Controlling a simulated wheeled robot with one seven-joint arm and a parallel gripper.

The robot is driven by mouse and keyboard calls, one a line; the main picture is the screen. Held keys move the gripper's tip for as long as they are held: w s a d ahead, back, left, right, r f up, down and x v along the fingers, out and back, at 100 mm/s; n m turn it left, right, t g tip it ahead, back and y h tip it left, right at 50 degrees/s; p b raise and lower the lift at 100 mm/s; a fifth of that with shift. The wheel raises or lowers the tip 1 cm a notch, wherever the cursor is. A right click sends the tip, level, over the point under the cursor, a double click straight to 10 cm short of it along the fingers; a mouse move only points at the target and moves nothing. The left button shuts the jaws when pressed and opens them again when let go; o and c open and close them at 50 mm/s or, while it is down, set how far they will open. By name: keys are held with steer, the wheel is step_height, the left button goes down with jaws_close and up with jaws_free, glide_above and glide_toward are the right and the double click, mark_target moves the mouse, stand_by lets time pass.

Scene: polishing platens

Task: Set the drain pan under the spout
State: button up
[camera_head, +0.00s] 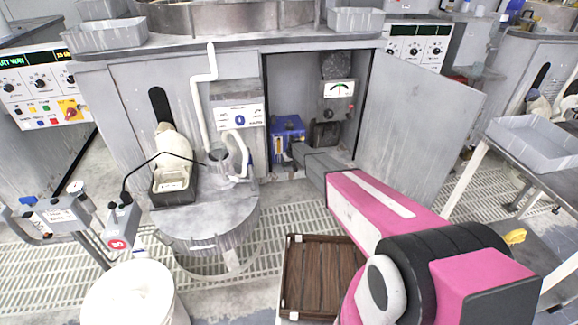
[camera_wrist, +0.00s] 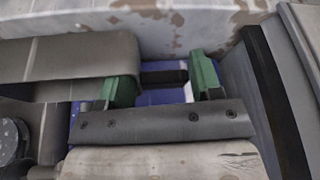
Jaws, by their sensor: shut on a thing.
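My gripper (camera_wrist: 163,88) has its two green fingers on either side of a short dark bar (camera_wrist: 165,77) and is shut on it. A blue surface (camera_wrist: 152,97) shows below and behind the bar. In the head view my arm reaches into the open cabinet, its end by a blue box (camera_head: 288,127); the fingers are hard to make out there. I cannot tell whether the bar belongs to the blue box. I cannot pick out the drain pan or the spout for certain. A thick grey band (camera_wrist: 70,62) lies close left of the fingers in the wrist view.
The cabinet door (camera_head: 415,125) stands open to the right. A round grey drum (camera_head: 208,225) and a white bucket (camera_head: 130,295) stand at left. A brown slatted crate (camera_head: 318,280) is on the floor. A grey tray (camera_head: 540,140) sits on the right table (camera_head: 530,172).

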steer(key=shift+f, duration=0.85)
steer(key=shift+w+f, duration=0.2)
steer(key=shift+w, duration=0.05)
steer(key=o, duration=1.2)
steer(key=shift+c, duration=0.2)
steer(key=shift+r, duration=0.1)
